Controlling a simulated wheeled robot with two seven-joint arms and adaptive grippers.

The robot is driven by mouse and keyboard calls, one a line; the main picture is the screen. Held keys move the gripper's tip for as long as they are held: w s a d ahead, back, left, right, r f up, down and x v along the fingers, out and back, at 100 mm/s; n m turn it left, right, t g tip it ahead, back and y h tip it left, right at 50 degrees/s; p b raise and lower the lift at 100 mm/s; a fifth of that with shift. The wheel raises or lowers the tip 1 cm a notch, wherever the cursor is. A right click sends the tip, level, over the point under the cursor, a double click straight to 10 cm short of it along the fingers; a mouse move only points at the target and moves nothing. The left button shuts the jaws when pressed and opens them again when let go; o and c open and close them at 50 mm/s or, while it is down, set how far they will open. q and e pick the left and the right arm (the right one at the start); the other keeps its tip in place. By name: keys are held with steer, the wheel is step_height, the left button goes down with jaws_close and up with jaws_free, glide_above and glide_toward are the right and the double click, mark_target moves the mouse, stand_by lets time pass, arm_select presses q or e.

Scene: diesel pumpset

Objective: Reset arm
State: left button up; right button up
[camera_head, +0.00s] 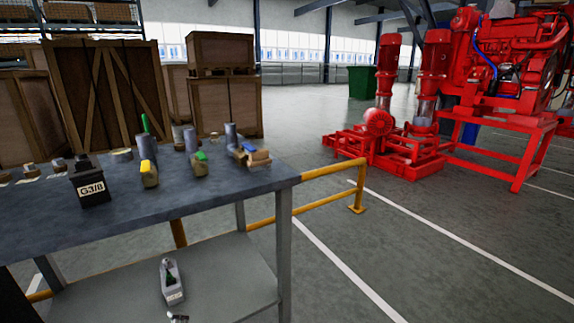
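A grey-blue worktable (190,212) stands at the left. On it is a black box labelled G3/8 (90,184) near the front left. Several small fittings and grey cylinders stand behind and beside it, among them a yellow-topped piece (149,174) and a green-topped piece (200,163).
Wooden crates (108,90) stand behind the table. A yellow rail (330,170) extends right from it. Red pump machinery (400,140) stands at the right. The floor at front right is clear.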

arm_select(q)
steer(key=s+d+r+n+g+h, duration=0.3)
steer(key=s+d+n+h, duration=0.2)
steer(key=s+d+n, duration=0.2)
steer(key=s+d+r+n+g+h, duration=0.3)
steer(key=s+d+n, duration=0.4)
steer(key=s, duration=0.5)
steer(key=shift+s+r+n+h+p, duration=0.25)
steer(key=shift+n+h+p, duration=0.2)
steer(key=shift+h, duration=0.45)
arm_select(e)
steer(key=s+d+r+g+h, duration=0.1)
steer(key=d+r+g+h, duration=0.1)
steer(key=d+r, duration=0.5)
steer(key=shift+d+h, duration=0.4)
steer(key=shift+h, duration=0.4)
arm_select(q)
steer(key=shift+w+f+p, duration=0.2)
steer(key=shift+w+p, duration=0.1)
steer(key=shift+p, duration=0.4)
arm_select(e)
steer(key=shift+w+f, duration=0.1)
steer(key=shift+w, duration=0.1)
